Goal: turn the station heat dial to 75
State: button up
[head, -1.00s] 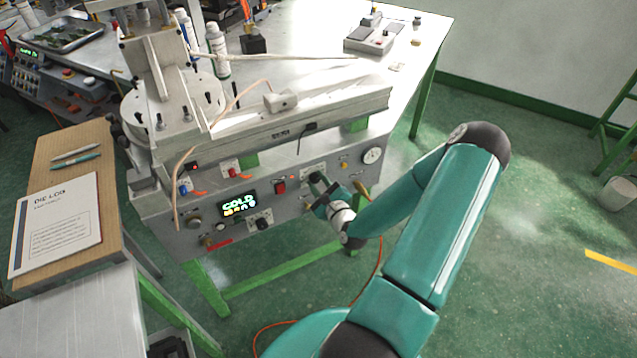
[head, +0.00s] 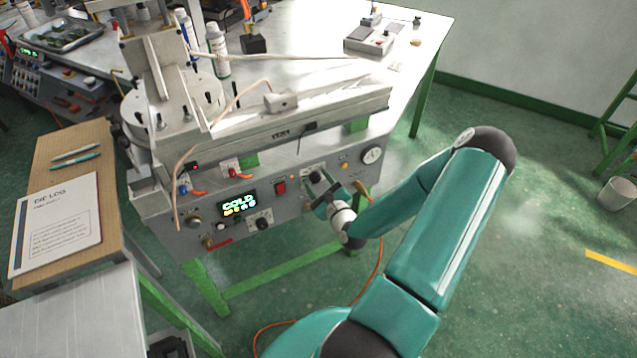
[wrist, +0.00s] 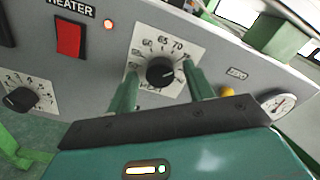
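The station heat dial (wrist: 160,71) is a black round knob on a white square plate marked 60, 65, 70 and further values. A small light mark shows on the knob, but its exact reading is unclear. In the head view the dial (head: 316,177) is on the front panel, just beyond my gripper (head: 326,197). In the wrist view my gripper (wrist: 161,90) is open, with one green finger at lower left of the knob and the other at its right. The fingers look clear of the knob. They cover the plate's lower corners.
A red heater switch (wrist: 70,38) and lit red lamp (wrist: 108,24) are left of the dial. A smaller dial (wrist: 20,98) is farther left. A yellow button (wrist: 227,92) and gauge (wrist: 278,103) are at right.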

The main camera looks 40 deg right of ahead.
jog(key=v, duration=1.3)
jog(key=shift+s+a, duration=0.2)
jog(key=shift+s, duration=0.15)
